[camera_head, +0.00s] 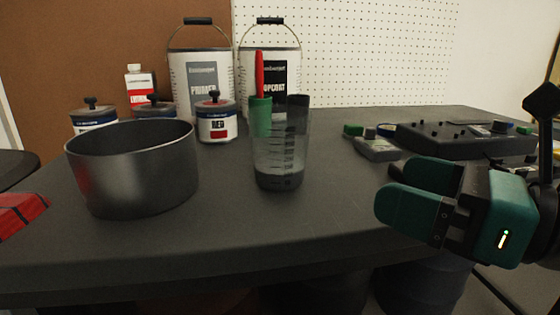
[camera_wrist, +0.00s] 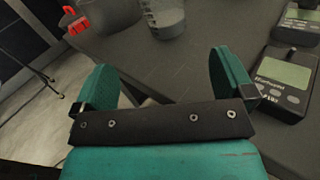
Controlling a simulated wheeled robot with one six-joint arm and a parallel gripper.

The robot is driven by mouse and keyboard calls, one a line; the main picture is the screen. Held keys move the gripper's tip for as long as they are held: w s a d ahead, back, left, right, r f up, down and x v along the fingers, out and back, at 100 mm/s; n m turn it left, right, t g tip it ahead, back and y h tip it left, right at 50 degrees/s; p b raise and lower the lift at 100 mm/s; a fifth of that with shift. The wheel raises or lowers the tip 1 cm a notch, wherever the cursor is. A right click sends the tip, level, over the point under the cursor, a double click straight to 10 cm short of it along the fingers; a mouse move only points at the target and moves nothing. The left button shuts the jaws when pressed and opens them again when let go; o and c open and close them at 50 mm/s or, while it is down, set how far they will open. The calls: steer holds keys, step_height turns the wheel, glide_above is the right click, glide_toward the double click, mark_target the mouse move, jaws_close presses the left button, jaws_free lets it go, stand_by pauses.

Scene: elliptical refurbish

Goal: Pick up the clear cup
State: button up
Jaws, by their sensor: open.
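The clear cup (camera_head: 281,150) is a tall see-through measuring cup with graduation marks, upright on the dark table (camera_head: 330,215). A red-and-green handled tool (camera_head: 260,95) shows at its upper left; whether it stands in or behind the cup I cannot tell. The cup also shows at the top of the wrist view (camera_wrist: 165,18), partly cut off. My gripper (camera_head: 395,185) is open and empty, to the right of the cup and nearer the camera, apart from it. In the wrist view its teal fingers (camera_wrist: 165,85) are spread wide with nothing between them.
A dark round pot (camera_head: 130,170) stands left of the cup. Behind are a small red-labelled can (camera_head: 216,120) and two large pails (camera_head: 202,85). A handheld meter (camera_head: 376,147) and a black device (camera_head: 460,138) lie to the right.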

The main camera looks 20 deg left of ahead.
steer(key=p, duration=0.7)
glide_toward(302, 152)
steer(key=shift+s+a+r, duration=0.15)
steer(key=shift+r, duration=0.1)
steer(key=p+x, duration=0.4)
steer(key=x, duration=0.2)
steer(key=shift+f, duration=0.1)
steer(key=shift+w+a+f+p, duration=0.1)
steer(key=shift+a+p, duration=0.1)
steer(key=shift+a, duration=0.2)
steer(key=shift+w+a+f+p, duration=0.1)
steer(key=shift+a+f+p, duration=0.1)
steer(key=shift+a, duration=0.2)
steer(key=shift+p+x, duration=0.3)
steer(key=shift+x, duration=2.1)
steer(key=shift+w+d, duration=0.15)
steer(key=shift+w, duration=0.05)
steer(key=c, duration=0.8)
steer(key=shift+r, duration=0.15)
